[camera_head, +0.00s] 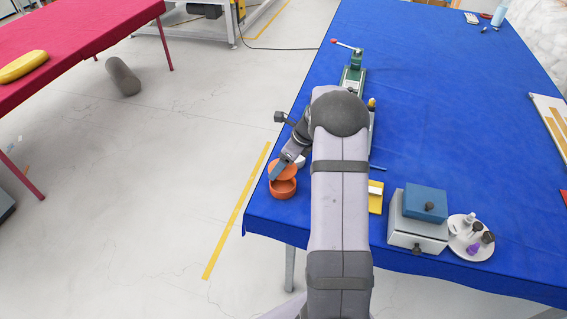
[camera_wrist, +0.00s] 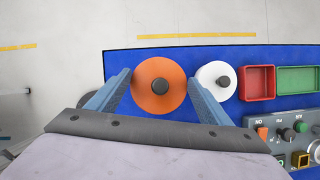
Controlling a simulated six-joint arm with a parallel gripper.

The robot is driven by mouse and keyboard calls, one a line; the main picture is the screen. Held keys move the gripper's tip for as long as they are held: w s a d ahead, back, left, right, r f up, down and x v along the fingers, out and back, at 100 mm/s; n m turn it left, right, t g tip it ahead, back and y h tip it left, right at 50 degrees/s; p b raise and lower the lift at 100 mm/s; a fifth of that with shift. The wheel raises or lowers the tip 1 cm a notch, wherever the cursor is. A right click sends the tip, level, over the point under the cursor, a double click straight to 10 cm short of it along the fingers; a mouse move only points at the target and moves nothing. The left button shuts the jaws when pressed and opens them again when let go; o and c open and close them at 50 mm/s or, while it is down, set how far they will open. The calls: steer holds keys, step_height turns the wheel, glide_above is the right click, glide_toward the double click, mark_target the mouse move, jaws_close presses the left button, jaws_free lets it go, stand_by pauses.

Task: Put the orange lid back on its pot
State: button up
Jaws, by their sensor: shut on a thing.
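My gripper (camera_head: 277,172) is shut on the orange lid (camera_head: 284,167), a round disc with a dark knob. In the wrist view the lid (camera_wrist: 148,99) sits between the two blue fingers (camera_wrist: 160,76), which touch its rim on both sides. The orange pot (camera_head: 283,189) stands on the blue table near its left edge. In the head view the lid is held above the pot and towards its far side, and part of the pot's opening shows below it. In the wrist view the lid hides the pot.
A white lid with a dark knob (camera_wrist: 209,72) is close beside the right finger. Red (camera_wrist: 257,83) and green (camera_wrist: 298,80) trays and a switch panel (camera_wrist: 290,134) lie further right. A grey box (camera_head: 416,235) and a white plate (camera_head: 460,246) stand at the table's front.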

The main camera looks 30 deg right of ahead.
steer(key=shift+f+b, duration=1.95)
steer(key=shift+f, duration=0.1)
steer(key=shift+f+b, duration=0.7)
steer(key=shift+f, duration=0.55)
steer(key=shift+p, duration=0.7)
steer(key=o, duration=1.2)
steer(key=shift+r, duration=0.15)
steer(key=shift+r+p, duration=3.25)
steer(key=shift+r, duration=0.2)
